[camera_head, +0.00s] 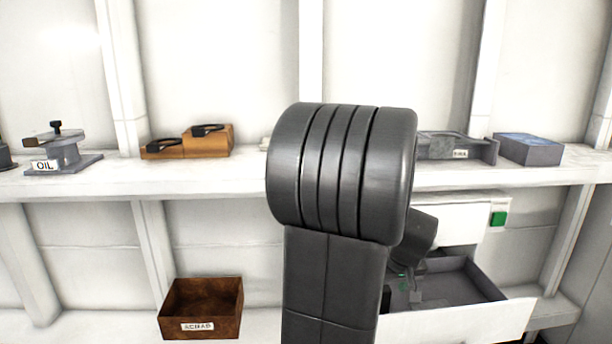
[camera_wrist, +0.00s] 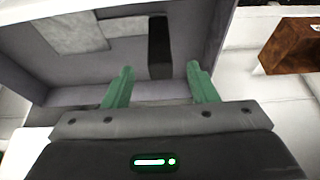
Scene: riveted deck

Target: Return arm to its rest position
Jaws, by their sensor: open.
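My arm fills the middle of the head view and hides part of the shelf and drawer. My gripper (camera_wrist: 160,84) shows two green fingers standing apart with nothing between them. In the head view my gripper is mostly hidden behind my arm, at the left part of the open grey drawer (camera_head: 470,274). In the wrist view the drawer's inside (camera_wrist: 110,60) lies ahead of the fingers. A dark upright block (camera_wrist: 159,48) and flat light grey pieces (camera_wrist: 75,32) are in it, the block beyond the fingertips.
A brown SCRAP-like labelled bin (camera_head: 200,308) stands on the lower shelf at left; it also shows in the wrist view (camera_wrist: 292,45). The upper shelf (camera_head: 215,178) holds an OIL stand (camera_head: 62,155), wooden blocks (camera_head: 190,143), a grey holder (camera_head: 455,147) and a blue-topped box (camera_head: 528,149).

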